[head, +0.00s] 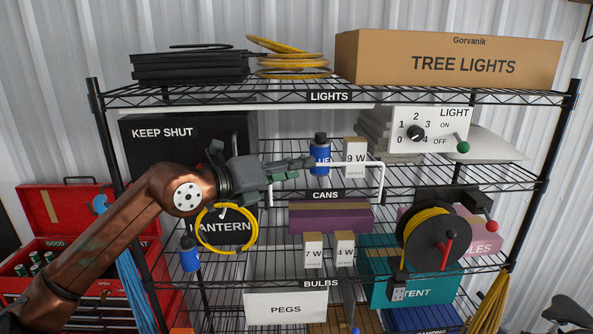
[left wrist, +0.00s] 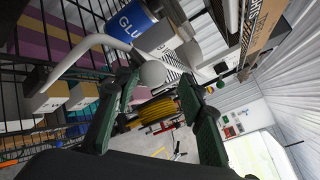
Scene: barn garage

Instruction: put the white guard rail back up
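The white guard rail (head: 352,163) is a U-shaped bar at the front of the CANS shelf. Its crossbar shows above the shelf's front edge in the head view, and its right leg runs down to that edge. My left gripper (head: 302,162) is at the crossbar's left part and hides some of it. In the left wrist view the rail (left wrist: 72,56) is a bent white bar, with a white ball at its end beyond and between the fingertips. The left gripper (left wrist: 172,86) is open there; I see no finger closed on the rail. My right gripper is not in view.
Behind the rail stand a blue can (head: 320,155) and a 9 W bulb box (head: 355,152). A light switch panel (head: 430,130) with a green-knobbed lever is to the right. A yellow cord reel (head: 432,240) sits below right. A yellow coil (head: 226,246) hangs under my left wrist.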

